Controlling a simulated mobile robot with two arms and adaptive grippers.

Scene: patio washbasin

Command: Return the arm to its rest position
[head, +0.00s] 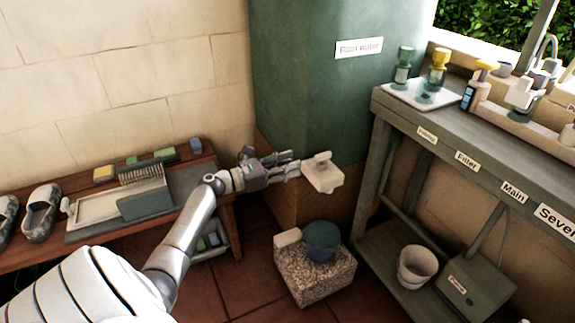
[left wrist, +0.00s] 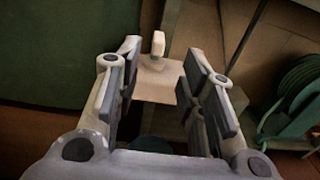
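My left gripper (head: 298,168) is at the far end of my left arm, in front of the green rain-water tank (head: 345,100). Its fingers stand wide apart in the left wrist view (left wrist: 163,70). A pale block with a small upright handle (head: 324,178) is just beyond the fingertips, above a blue bucket (head: 322,240). The block also shows between the far ends of the fingers in the left wrist view (left wrist: 158,88). I cannot tell whether the fingers touch it, or what the block is fixed to. My right gripper is not in view.
A low wooden bench (head: 215,163) with shoes, a tray and a brush stands left, under my arm. The bucket rests on a stone block (head: 318,280). A grey table (head: 470,150) with labels and bottles stands right, with a white pot (head: 417,265) on its lower shelf.

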